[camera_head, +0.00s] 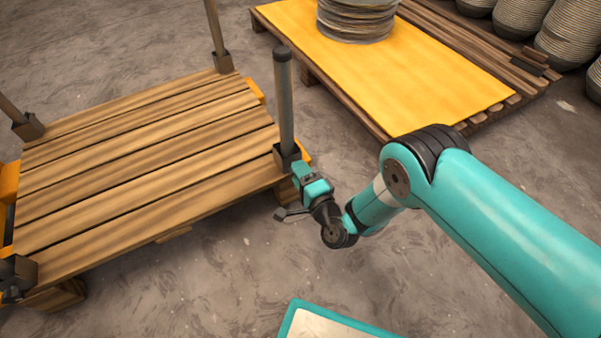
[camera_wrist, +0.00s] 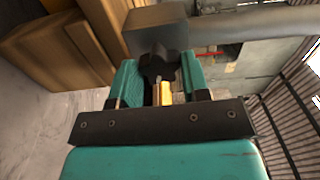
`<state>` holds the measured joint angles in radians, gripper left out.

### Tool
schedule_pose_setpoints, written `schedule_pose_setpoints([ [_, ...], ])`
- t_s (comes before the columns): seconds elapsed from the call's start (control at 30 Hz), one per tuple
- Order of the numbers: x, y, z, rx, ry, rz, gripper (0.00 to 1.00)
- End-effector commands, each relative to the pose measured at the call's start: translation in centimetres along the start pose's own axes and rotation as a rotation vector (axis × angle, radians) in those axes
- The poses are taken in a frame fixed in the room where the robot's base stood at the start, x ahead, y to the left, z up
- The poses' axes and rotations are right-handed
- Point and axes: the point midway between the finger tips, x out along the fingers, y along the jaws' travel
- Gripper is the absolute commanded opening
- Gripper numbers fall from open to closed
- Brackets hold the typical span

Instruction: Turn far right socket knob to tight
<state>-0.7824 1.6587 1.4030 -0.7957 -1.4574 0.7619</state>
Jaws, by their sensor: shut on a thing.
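A yellow piece (camera_wrist: 166,94) shows just below the knob. In the head view the knob is hidden by my gripper.
Another socket (camera_head: 222,63) with a post is at the pallet's back corner, and more (camera_head: 28,127) are on the left side. A yellow-topped pallet (camera_head: 400,70) with a round ribbed stack (camera_head: 356,18) stands behind.

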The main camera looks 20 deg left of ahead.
Motion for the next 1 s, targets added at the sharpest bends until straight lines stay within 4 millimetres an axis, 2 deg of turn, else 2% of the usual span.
schedule_pose_setpoints([
  [0.4,-0.04,0.12,0.16,0.209,-0.003,0.002,0.19],
  [1.0,-0.05,0.06,0.18,0.245,-0.004,0.003,0.19],
])
